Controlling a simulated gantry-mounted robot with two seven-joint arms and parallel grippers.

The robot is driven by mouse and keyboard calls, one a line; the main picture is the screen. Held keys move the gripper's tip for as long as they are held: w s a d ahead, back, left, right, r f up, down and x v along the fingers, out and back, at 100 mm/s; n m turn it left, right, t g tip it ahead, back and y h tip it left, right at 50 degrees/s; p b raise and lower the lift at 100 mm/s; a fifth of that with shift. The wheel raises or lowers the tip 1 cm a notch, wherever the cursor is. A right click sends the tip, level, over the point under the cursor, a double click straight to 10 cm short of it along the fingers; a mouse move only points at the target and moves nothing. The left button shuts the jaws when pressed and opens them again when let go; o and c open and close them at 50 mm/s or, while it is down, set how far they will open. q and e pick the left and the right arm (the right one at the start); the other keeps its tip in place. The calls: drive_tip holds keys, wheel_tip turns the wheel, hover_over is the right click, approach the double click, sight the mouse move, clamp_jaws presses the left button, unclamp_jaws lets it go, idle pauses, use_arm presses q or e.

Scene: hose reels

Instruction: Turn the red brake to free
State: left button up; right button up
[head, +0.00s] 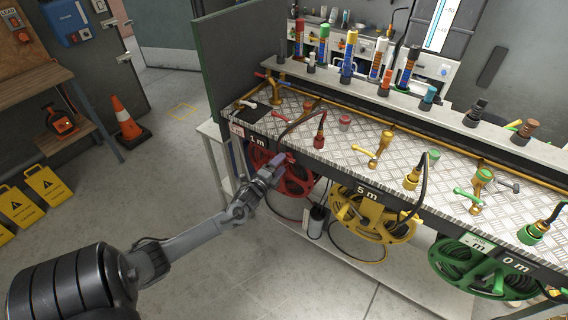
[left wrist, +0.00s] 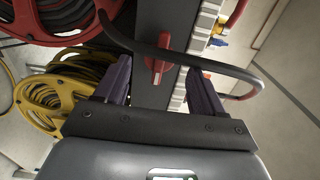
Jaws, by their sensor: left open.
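The red brake (left wrist: 158,66) shows in the left wrist view as a small red lever on a dark panel. My left gripper (left wrist: 160,80) is open, with one finger on each side of the lever in the picture; I cannot tell whether they touch it. In the head view, my left gripper (head: 277,168) is at the front of the bench by the red hose reel (head: 298,180), and it mostly hides the brake there. The red reel also shows in the left wrist view (left wrist: 50,14). My right gripper is not in view.
A black hose (left wrist: 190,56) curves across the left wrist view near the fingertips. The yellow reel (head: 372,218) and green reel (head: 480,262) hang to the right. Valves and hose ends stand on the metal bench top (head: 400,155).

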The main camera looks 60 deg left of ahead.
sight(286, 159)
use_arm(q)
drive_tip(key=shift+b+x, duration=0.3)
drive_tip(key=shift+x, duration=1.3)
drive_tip(key=c, duration=1)
drive_tip(key=shift+c, duration=0.2)
